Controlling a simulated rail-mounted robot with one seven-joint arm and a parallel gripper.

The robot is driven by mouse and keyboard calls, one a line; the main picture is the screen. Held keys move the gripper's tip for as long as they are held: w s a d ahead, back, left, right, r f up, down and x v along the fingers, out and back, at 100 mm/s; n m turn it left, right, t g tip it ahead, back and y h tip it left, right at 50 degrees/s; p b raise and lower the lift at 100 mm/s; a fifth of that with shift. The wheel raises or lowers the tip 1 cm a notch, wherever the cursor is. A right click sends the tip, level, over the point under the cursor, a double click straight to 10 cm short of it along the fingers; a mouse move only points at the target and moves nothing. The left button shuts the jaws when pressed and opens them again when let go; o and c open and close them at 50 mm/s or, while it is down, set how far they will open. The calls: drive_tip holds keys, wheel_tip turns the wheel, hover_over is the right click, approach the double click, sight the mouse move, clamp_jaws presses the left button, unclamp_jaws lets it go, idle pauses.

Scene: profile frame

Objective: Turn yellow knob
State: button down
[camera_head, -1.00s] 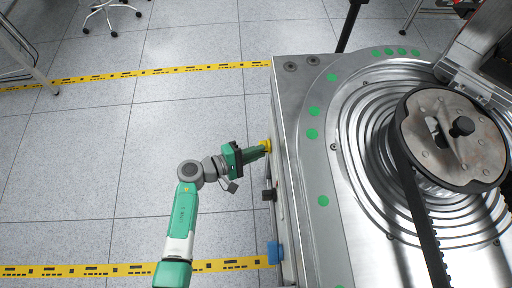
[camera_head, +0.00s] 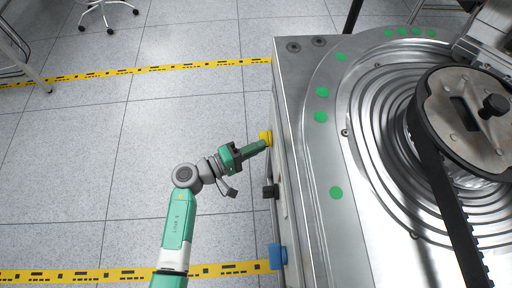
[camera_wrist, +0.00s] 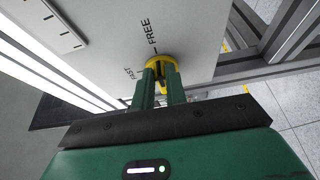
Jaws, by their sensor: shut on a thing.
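The yellow knob (camera_head: 265,137) sits on the left side wall of the metal machine. In the wrist view the yellow knob (camera_wrist: 161,63) is on a pale panel, with the word FREE above it and more lettering to its left. My gripper (camera_head: 264,144) reaches it from the left. In the wrist view the two green fingers of my gripper (camera_wrist: 160,80) are shut on the knob, one on each side. The fingers hide part of the knob.
A black knob (camera_head: 270,191) and a blue part (camera_head: 277,256) stick out from the same wall, nearer the bottom of the head view. The machine's top (camera_head: 350,215) carries a round plate and a black belt (camera_head: 440,190).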

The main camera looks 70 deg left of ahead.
drive_tip(key=c, duration=1.4)
unclamp_jaws()
drive_tip(key=shift+c, duration=0.2)
drive_tip(key=s+d+p, duration=0.1)
drive_tip(key=s+p, duration=0.1)
drive_tip(key=s, duration=0.5)
drive_tip(key=shift+s, duration=0.4)
